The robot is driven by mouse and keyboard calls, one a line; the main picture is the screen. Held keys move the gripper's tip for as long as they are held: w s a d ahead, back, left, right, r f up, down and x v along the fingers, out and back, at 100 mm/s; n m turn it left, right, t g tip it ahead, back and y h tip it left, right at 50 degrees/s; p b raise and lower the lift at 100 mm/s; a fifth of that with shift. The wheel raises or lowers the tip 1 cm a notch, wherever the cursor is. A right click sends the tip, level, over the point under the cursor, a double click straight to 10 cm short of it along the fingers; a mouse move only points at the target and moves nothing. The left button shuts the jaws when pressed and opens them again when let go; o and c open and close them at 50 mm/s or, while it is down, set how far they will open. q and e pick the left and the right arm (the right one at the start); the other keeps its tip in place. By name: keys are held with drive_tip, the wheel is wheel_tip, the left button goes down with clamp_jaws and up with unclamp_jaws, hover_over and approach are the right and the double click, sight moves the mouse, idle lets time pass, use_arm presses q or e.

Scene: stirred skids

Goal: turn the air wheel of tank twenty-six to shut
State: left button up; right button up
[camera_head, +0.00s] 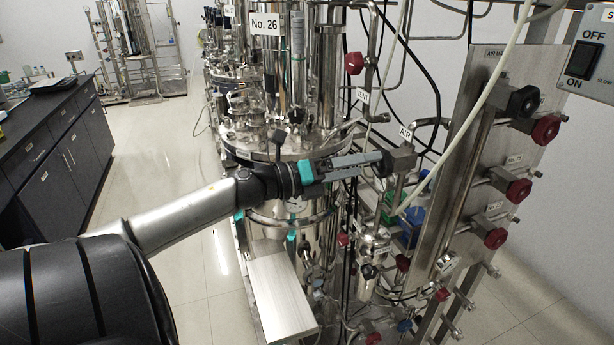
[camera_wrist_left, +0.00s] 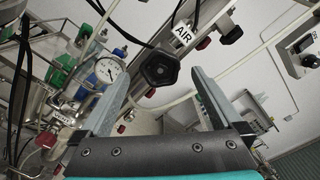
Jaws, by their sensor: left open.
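Tank twenty-six (camera_head: 318,60) is a steel vessel carrying a "No. 26" plate (camera_head: 265,24). The air wheel, a black lobed knob (camera_head: 384,166), sits on a valve just below the "AIR" tag (camera_head: 405,132). In the left wrist view the black wheel (camera_wrist_left: 159,67) shows next to its AIR tag (camera_wrist_left: 183,35). My left gripper (camera_head: 370,163) reaches in from the left with its fingers pointing at the wheel. In the left wrist view the fingers of my left gripper (camera_wrist_left: 162,80) stand apart, with the wheel between and just beyond their tips. I cannot tell whether they touch it. My right gripper is out of view.
A steel panel (camera_head: 465,175) with red and black knobs stands to the right. A red knob (camera_head: 354,63) at the "VENT" tag (camera_head: 362,96) is above the wheel. Hoses and cables run close by. A gauge (camera_wrist_left: 108,70) is left of the wheel.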

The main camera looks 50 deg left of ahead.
use_arm(q)
drive_tip(key=v, duration=1)
idle(1.2)
